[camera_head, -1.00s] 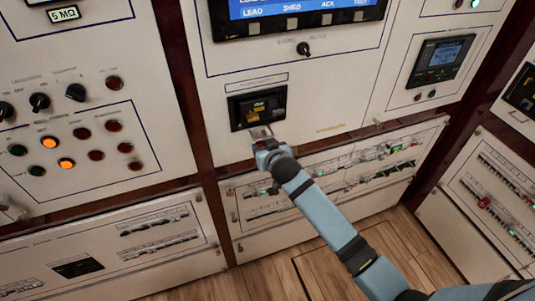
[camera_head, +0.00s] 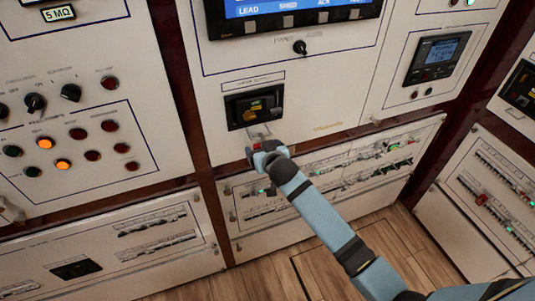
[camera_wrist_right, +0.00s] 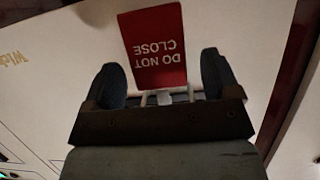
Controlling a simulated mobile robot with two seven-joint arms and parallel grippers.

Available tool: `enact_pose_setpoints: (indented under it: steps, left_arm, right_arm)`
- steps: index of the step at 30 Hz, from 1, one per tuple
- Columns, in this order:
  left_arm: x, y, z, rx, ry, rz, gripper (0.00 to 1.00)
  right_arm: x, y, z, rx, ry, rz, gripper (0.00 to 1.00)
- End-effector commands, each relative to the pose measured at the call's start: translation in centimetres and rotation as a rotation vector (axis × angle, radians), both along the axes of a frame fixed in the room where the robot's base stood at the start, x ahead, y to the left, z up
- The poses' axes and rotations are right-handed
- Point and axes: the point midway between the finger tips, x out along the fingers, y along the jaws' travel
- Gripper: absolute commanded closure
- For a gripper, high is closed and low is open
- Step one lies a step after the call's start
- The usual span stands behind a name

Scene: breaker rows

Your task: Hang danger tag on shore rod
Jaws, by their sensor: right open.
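The red danger tag (camera_wrist_right: 155,48) reads "DO NOT CLOSE", upside down in the right wrist view. It shows between and beyond the two spread fingers of my right gripper (camera_wrist_right: 165,80), with a gap on each side. Pale thin parts show at the tag's lower end, near the gripper's palm. In the head view my right gripper (camera_head: 262,142) is just below the black recessed shore supply unit (camera_head: 238,114), which has yellowish parts inside. I cannot make out the rod or how the tag is attached. My left gripper is out of view.
A rotary switch (camera_head: 300,47) and a blue screen (camera_head: 290,8) sit above the unit. A breaker-row panel (camera_head: 345,160) lies below and right of the gripper. A lamp panel (camera_head: 70,150) stands left, and a meter (camera_head: 438,57) right. The wooden floor (camera_head: 300,270) is clear.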

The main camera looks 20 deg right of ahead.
Motion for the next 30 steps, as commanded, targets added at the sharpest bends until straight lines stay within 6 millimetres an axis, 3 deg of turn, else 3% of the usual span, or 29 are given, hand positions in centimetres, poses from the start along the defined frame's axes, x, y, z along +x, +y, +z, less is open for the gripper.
enact_pose_setpoints:
  steps: [5, 18, 27, 30]
  left_arm:
    - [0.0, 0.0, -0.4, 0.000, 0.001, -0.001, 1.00]
    - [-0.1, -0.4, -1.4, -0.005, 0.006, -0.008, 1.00]
    - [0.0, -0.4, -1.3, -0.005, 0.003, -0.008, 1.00]
    - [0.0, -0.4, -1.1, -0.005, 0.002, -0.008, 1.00]
  right_arm:
    - [-2.4, -0.1, 0.8, 0.002, 0.000, 0.000, 0.18]
    - [-10.9, -0.4, 4.4, 0.001, -0.001, 0.000, 0.18]
    - [-12.5, -0.4, 5.2, 0.000, 0.000, 0.000, 0.18]
    - [-13.2, -0.4, 4.2, -0.003, 0.014, 0.012, 0.18]
